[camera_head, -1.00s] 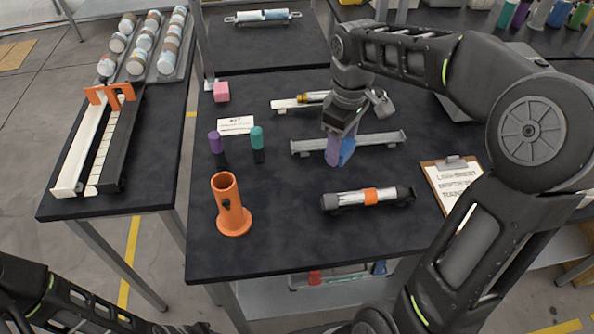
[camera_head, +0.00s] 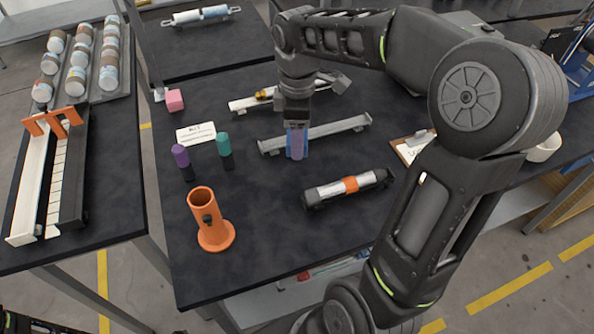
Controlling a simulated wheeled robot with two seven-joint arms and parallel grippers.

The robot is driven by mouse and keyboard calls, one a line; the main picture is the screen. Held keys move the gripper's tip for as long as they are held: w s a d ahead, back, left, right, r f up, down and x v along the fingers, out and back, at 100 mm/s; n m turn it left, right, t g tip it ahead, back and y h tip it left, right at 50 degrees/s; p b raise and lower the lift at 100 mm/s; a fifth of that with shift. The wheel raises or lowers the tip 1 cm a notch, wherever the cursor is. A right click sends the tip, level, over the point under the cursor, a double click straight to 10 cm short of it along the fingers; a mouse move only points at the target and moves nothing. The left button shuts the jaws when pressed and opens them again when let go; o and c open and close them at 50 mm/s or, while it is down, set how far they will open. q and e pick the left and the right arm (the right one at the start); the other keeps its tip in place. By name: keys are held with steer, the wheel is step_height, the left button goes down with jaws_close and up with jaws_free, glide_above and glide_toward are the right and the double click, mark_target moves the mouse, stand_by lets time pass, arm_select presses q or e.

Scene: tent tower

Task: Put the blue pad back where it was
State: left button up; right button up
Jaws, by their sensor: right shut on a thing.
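My right gripper (camera_head: 296,124) points down over the middle of the dark table, shut on the blue pad (camera_head: 305,151). The pad hangs upright just below the jaws, with a purple piece in front of it that hides its middle. I cannot tell whether the purple piece is joined to the pad. They overlap a long grey rail (camera_head: 340,126) in the picture; I cannot tell whether they touch it. My left gripper is out of view.
A tube with an orange band (camera_head: 348,187) lies in front. A clipboard (camera_head: 410,148) lies right.

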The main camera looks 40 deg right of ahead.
glide_above(298, 175)
step_height(298, 175, down, 6)
steer(key=shift+w+r, duration=0.1)
steer(key=shift+f+p, duration=0.45)
steer(key=shift+f, duration=1.45)
steer(key=shift+f, duration=0.1)
steer(key=shift+f, duration=0.15)
steer(key=o, duration=1.2)
step_height(298, 175, up, 13)
steer(key=shift+f+b, duration=0.2)
steer(key=shift+b, duration=0.15)
